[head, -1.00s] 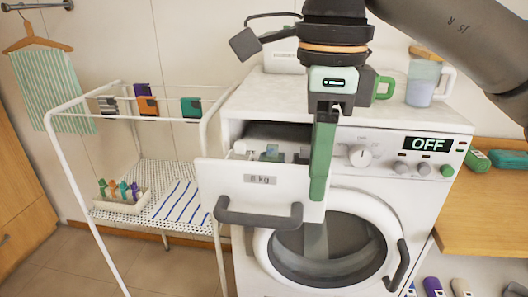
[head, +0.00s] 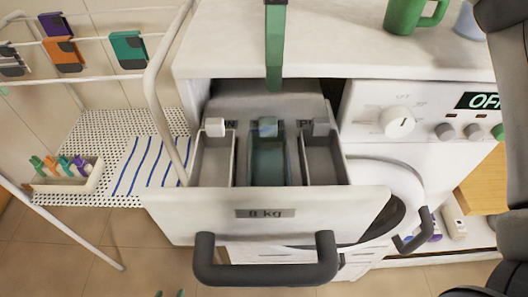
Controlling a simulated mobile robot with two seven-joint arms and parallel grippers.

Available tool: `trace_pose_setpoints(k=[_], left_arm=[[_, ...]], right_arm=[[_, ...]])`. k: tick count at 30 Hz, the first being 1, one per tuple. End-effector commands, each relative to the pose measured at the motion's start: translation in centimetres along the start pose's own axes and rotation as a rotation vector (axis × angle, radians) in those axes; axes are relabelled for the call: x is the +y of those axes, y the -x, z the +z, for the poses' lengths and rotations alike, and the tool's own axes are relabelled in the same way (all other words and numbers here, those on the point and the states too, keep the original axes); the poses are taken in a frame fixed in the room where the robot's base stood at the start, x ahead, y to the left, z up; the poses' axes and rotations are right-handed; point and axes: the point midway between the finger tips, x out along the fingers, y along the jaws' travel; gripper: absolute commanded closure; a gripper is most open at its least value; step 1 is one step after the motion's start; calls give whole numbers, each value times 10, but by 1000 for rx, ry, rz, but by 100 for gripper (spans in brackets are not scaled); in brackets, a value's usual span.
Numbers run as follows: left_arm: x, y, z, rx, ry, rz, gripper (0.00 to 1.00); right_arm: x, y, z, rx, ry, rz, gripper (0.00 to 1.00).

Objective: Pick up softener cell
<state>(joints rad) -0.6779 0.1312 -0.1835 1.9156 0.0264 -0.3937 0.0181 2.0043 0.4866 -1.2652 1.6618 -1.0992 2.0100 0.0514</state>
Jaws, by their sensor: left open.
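The washing machine's detergent drawer (head: 160,215) is pulled out, with a dark bar handle, and I look down into it. It has three compartments with small tabs at the back. A translucent teal cell (head: 268,160) with a blue tab sits in the middle one; I cannot read its label to tell if it is the softener cell.
A green mug (head: 414,15) stands on the machine top (head: 330,40). The half-open space in front of the drawer is clear floor.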

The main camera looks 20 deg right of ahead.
Motion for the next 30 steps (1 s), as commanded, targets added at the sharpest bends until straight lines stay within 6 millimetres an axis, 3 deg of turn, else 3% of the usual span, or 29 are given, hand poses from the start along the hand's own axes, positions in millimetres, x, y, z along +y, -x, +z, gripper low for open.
trace_pose_setpoints(k=[1, 4, 14, 21, 30], left_arm=[[0, -3, 5, -3, 1, 0, 43], [0, -5, 9, -5, 1, 1, 43], [0, -3, 7, -6, 1, 1, 43], [1, 1, 2, -5, 1, 1, 43], [1, 1, 1, -4, 0, 1, 43]], right_arm=[[0, -14, 0, 1, 2, 5, 64], [0, -30, 0, 0, 2, 5, 64], [-1, -58, 1, 2, -2, 1, 64], [-2, -93, 5, 2, -2, 2, 64], [-2, -103, 6, -1, -2, 0, 64]])
